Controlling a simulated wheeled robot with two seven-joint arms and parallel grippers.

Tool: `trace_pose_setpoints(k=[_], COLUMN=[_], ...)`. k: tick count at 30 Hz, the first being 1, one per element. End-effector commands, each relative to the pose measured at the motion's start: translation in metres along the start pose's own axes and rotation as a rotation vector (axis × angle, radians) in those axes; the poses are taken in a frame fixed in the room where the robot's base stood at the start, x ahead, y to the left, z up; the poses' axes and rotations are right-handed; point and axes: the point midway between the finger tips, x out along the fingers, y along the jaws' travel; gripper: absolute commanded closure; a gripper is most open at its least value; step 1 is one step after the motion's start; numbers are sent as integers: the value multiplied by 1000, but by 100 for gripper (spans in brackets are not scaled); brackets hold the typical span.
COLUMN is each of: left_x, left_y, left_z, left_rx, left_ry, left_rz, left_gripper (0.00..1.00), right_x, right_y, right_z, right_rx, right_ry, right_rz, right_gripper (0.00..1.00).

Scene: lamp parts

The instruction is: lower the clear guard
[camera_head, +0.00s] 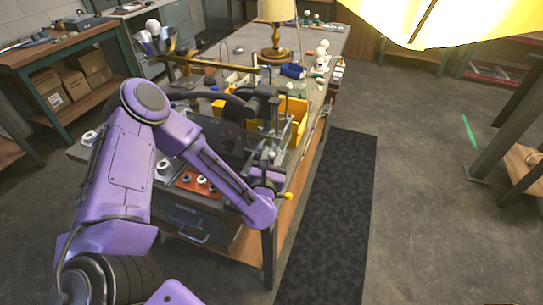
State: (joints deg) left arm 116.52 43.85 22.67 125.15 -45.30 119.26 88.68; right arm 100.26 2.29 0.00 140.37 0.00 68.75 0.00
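My purple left arm reaches from the lower left to the workbench (335,48). My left gripper (266,160) is beyond the wrist, among grey metal parts at the bench's near end. It is small and mixed with the parts behind it, so I cannot tell whether it is open or holds anything. A greyish see-through panel (226,134), which looks like the clear guard, stands just left of the gripper, in front of yellow bins (291,128). My arm covers part of this area, and I cannot tell whether gripper and panel touch. My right gripper is not in view.
A lamp (276,28) stands farther back on the bench. A red-orange tray (197,184) with round parts lies near the front edge. A large yellow shape (425,20) fills the upper right. A dark mat (335,210) and open floor lie right of the bench.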

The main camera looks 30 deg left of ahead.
Motion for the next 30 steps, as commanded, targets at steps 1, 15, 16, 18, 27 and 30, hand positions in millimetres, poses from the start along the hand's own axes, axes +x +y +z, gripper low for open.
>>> trace_pose_setpoints(k=[1, 15, 16, 18, 27, 30], left_x=[0, -1, -1, -1, -1, -1], left_y=[-1, -10, -10, -10, -10, -10], left_z=[-2, -49, -48, -49, -49, -48], left_rx=[0, 2, 2, 3, 3, 2], left_ry=[0, 1, 2, 4, 3, 2], left_rz=[-1, -3, -3, -3, -3, -2], left_gripper=[100, 100, 100, 100, 49, 49], right_x=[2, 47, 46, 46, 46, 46], right_y=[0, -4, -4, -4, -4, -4], right_z=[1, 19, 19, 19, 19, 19], right_rx=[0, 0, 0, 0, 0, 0], right_ry=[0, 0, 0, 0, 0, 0], right_rz=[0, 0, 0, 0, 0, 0], right_gripper=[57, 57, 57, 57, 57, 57])
